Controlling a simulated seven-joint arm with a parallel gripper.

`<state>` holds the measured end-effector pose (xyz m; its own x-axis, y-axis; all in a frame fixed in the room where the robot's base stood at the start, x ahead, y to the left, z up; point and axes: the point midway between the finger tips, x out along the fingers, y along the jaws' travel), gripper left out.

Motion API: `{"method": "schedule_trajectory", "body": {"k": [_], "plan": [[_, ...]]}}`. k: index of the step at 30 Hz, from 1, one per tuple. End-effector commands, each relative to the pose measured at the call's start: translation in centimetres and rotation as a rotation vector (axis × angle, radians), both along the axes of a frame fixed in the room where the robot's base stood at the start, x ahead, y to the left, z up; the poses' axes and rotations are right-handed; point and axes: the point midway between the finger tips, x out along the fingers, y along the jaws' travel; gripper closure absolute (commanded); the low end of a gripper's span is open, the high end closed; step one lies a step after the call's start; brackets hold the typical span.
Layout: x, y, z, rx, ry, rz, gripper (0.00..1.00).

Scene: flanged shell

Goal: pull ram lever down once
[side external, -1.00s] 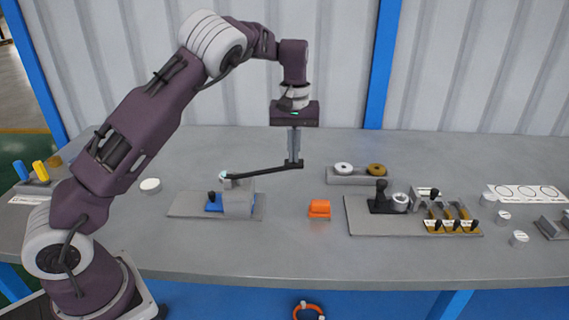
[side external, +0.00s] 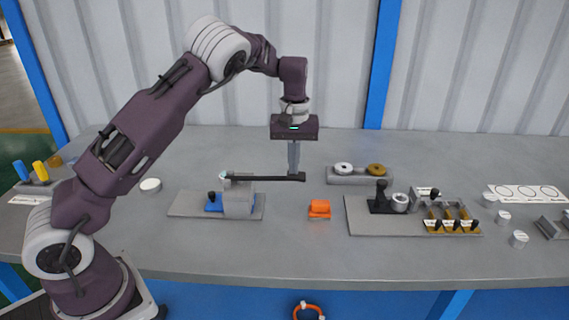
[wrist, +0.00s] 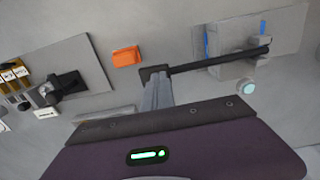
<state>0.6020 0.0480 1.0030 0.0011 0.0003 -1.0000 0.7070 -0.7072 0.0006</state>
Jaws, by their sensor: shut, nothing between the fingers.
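The ram lever (side external: 262,178) is a long black bar that runs roughly level to the right from the grey press block (side external: 238,203) on its grey base plate. The lever (wrist: 218,60) and the block (wrist: 238,66) also show in the wrist view. My gripper (side external: 294,172) points straight down with its fingers shut and empty, its tips at the lever's free right end. In the wrist view my gripper (wrist: 156,82) reaches the lever's end block; whether it touches is too small to tell.
An orange block (side external: 319,208) sits right of the press. Behind it is a grey tray (side external: 358,175) with a white and a brown ring. A fixture plate (side external: 360,226) with black and brass parts lies to the right. The table between press and tray is clear.

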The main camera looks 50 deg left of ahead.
Motion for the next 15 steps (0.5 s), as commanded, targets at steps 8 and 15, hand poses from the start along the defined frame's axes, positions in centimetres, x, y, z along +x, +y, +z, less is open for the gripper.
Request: {"method": "schedule_trajectory", "body": {"k": [8, 15], "plan": [[-0.1, 0.0, -1.0, -0.001, 0.002, 0.000, 1.00], [-0.1, 0.1, -1.9, 0.000, 0.003, 0.001, 1.00]]}}
